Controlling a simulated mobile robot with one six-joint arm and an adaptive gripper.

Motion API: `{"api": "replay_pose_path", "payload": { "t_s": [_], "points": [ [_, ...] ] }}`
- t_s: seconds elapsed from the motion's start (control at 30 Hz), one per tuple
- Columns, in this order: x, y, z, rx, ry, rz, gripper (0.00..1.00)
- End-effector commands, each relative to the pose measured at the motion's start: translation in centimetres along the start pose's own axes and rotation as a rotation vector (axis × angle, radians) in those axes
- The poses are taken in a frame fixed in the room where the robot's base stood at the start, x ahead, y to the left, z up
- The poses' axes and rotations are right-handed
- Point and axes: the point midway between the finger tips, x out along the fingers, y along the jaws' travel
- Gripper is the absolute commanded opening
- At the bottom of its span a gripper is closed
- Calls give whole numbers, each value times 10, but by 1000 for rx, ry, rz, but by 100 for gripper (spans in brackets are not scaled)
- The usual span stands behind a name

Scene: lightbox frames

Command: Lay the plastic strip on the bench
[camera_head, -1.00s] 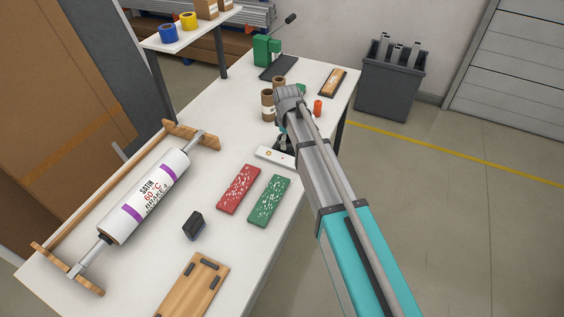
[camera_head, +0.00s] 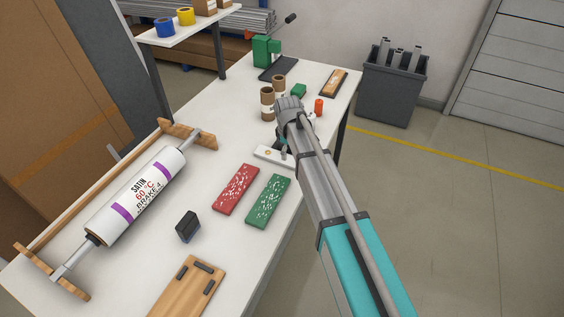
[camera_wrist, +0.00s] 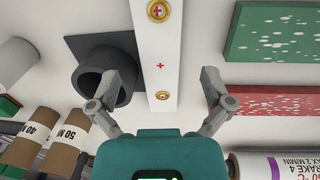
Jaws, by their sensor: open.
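A white strip (camera_head: 266,153) with brass rings lies on the white bench (camera_head: 228,127), partly hidden behind my arm in the head view. In the wrist view the white strip (camera_wrist: 161,45) runs up the picture, with a small red cross between two rings. I take it for the plastic strip, but cannot confirm its material. My gripper (camera_wrist: 164,84) is open, its fingers apart on either side of the strip's lower end; neither visibly grips it. In the head view my gripper (camera_head: 283,147) is mostly hidden by my arm.
A dark cup-like part (camera_wrist: 98,78) sits close left of the strip. A red speckled plate (camera_head: 236,189) and a green one (camera_head: 268,201) lie nearby. Cardboard tubes (camera_head: 267,103) stand behind. A labelled roller (camera_head: 137,195) lies left. Bare bench shows between roller and plates.

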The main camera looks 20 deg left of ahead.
Motion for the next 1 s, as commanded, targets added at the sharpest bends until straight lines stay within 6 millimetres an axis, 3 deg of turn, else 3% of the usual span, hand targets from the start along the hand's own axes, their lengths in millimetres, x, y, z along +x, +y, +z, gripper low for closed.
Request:
{"api": "replay_pose_path", "payload": {
  "t_s": [0.53, 1.0],
  "points": [
    [5, 0, 0, 0, 0, 0, 100],
    [38, 2, 3, 0, 0, 0, 100]
  ]
}}
